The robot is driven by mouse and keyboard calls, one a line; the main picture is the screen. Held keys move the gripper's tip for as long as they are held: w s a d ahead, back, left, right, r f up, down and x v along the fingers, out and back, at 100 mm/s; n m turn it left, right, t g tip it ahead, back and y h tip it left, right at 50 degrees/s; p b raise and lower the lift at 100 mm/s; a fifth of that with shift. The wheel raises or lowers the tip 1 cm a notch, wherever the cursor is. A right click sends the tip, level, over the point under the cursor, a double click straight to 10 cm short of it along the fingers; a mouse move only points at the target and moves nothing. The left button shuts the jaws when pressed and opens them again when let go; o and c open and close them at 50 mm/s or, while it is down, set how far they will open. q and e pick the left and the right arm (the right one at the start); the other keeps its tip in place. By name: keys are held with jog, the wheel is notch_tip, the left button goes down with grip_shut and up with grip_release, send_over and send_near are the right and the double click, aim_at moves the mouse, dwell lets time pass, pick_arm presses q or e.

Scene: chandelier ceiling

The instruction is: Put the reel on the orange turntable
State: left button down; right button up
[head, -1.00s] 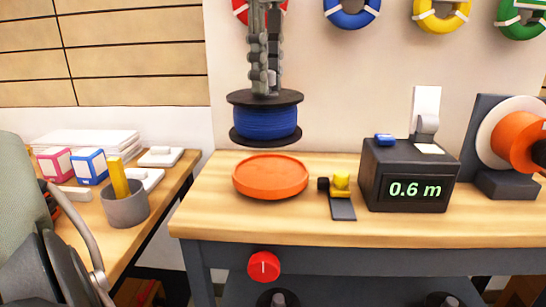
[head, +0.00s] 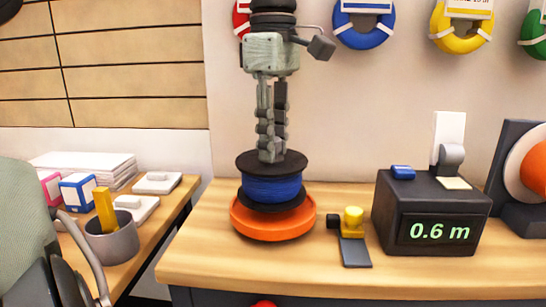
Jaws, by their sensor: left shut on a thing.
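The reel (head: 271,188) has black flanges and blue windings. It is upright, directly over the orange turntable (head: 273,226), its lower flange inside the turntable's rim in the picture. I cannot tell whether it touches the turntable's surface. My left gripper (head: 271,155) points straight down and is shut on the top of the reel; its fingertips meet the middle of the upper flange. The turntable sits on the wooden workbench (head: 200,255), its middle hidden by the reel. My right gripper is not in view.
A yellow-topped device (head: 353,218) stands close right of the turntable. A black meter box (head: 430,210) reading 0.6 m is further right. A grey cup (head: 112,240) is on the left side table. Coloured coils (head: 364,28) hang on the wall behind.

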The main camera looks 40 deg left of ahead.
pick_arm(q)
notch_tip(320, 180, down, 2)
jog(key=shift+f, duration=0.4)
jog(key=c, duration=1.3)
grip_release()
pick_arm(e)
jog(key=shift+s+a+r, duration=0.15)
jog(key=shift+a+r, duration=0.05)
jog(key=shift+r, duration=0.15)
pick_arm(q)
jog(key=shift+r, duration=0.2)
notch_tip(320, 180, up, 11)
jog(key=shift+r+p, duration=0.1)
jog(key=shift+p, duration=0.55)
jog(key=shift+r, duration=0.35)
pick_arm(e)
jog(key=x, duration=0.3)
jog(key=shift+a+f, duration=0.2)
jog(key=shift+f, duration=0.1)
